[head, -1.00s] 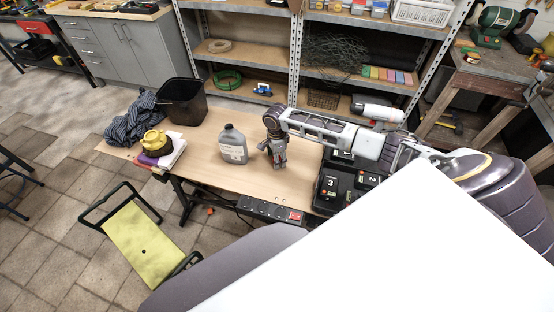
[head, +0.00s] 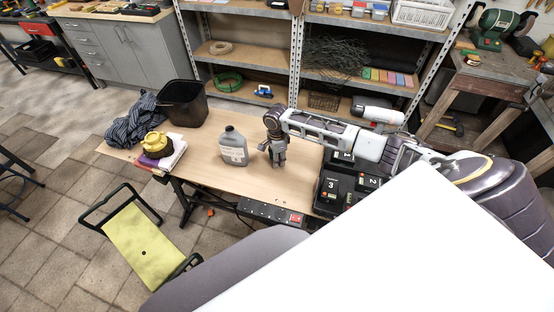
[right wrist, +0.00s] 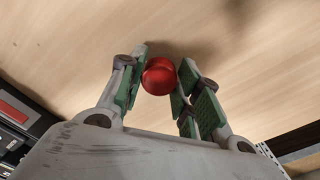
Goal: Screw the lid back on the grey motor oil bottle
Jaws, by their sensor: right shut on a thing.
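The grey motor oil bottle (head: 234,149) stands upright on the wooden workbench in the head view. No lid shows on its neck. My right gripper (head: 276,163) points down just to the right of the bottle, apart from it. In the right wrist view my right gripper (right wrist: 162,88) is shut on a round red lid (right wrist: 158,76), held between the fingertips above the wood. The lid is too small to make out in the head view. My left gripper is not in view.
On the workbench (head: 204,157) are a black bin (head: 183,103), a dark striped cloth (head: 133,122) and a yellow object (head: 155,143) on a stack to the left. Black numbered cases (head: 335,185) stand on the right. The wood around the bottle is clear.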

